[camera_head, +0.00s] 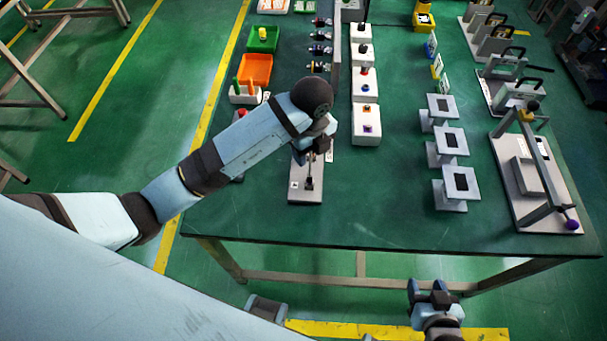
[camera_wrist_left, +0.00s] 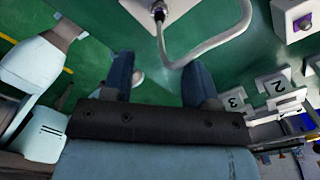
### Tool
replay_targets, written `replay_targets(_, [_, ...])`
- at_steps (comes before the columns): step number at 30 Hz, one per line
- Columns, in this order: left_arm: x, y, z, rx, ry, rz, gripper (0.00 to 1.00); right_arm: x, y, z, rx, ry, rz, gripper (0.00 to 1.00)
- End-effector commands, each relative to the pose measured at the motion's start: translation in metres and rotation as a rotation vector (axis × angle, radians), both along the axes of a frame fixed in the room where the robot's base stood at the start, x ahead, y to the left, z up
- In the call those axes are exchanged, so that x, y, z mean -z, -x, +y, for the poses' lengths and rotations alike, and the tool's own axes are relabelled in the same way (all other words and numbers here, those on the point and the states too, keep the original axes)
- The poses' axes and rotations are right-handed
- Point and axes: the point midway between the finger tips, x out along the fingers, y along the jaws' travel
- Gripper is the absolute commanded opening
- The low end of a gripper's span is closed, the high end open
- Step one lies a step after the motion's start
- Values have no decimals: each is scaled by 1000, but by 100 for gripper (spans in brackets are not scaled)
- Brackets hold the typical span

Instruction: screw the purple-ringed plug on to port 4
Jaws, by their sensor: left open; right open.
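My left gripper (camera_head: 318,146) is over the near part of the green table, above a white plate (camera_head: 297,196) with a dark upright connector (camera_head: 309,184). In the left wrist view its two fingers (camera_wrist_left: 160,78) stand wide apart with nothing between them. Beyond them, a dark connector (camera_wrist_left: 158,15) with a looping grey cable (camera_wrist_left: 215,45) sits on a white plate. A white block with a purple ring (camera_wrist_left: 305,22) shows at upper right. My right gripper (camera_head: 433,292) is open and empty, in front of the table.
White blocks (camera_head: 366,122) stand in a row mid-table, several small plugs (camera_head: 320,50) behind left. An orange bin (camera_head: 255,70) is at left, grey stands (camera_head: 452,141) at right, and a lever press (camera_head: 540,180) at far right. The front middle of the table is clear.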

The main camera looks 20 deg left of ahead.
Motion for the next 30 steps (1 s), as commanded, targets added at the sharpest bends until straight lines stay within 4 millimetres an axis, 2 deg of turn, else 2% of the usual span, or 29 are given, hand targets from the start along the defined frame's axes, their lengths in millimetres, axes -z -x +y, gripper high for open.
replay_targets(9, [68, 2, -1, 1, 2, 5, 53, -3, 0, -2, -1, 3, 0, 52])
replay_targets(15, [103, 1, 0, 2, 3, 5, 53, -5, 0, -1, -1, 3, 0, 52])
replay_targets(21, [119, 1, -1, 2, 4, 2, 53, -5, 0, 0, 1, 1, 0, 52])
replay_targets(30, [122, 1, 0, 3, 4, 1, 53, -5, 0, 0, 1, -1, 0, 52])
